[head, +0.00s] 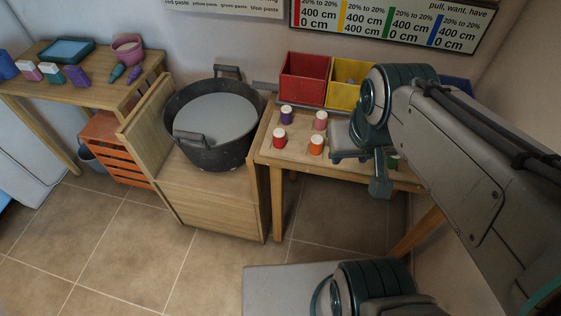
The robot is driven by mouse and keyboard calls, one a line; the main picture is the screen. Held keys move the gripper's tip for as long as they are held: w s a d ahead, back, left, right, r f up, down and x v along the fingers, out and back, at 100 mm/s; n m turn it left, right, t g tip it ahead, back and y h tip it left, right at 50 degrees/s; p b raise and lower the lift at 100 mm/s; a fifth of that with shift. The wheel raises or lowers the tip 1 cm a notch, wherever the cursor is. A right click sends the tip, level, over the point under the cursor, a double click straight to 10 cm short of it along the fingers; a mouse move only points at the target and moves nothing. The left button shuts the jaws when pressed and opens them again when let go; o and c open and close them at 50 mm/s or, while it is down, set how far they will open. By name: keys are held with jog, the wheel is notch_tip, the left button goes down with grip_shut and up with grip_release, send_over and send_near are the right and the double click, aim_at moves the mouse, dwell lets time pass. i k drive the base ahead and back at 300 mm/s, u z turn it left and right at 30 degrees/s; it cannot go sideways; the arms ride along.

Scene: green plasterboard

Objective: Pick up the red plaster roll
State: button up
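The red plaster roll (279,139) stands upright near the front left corner of a light wooden table (266,150). A green roll (393,162) shows partly behind the gripper.
Red (304,78) and yellow (345,84) bins stand at the table's back, with a blue one (457,84) partly hidden. A dark round tub (180,131) sits on a wooden stand to the left. Tiled floor (130,240) is clear at front left.

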aim_at(279, 134)
jog(key=k, duration=0.2)
jog(key=u, duration=1.55)
jog(key=i, duration=1.1)
jog(key=z, duration=2.65)
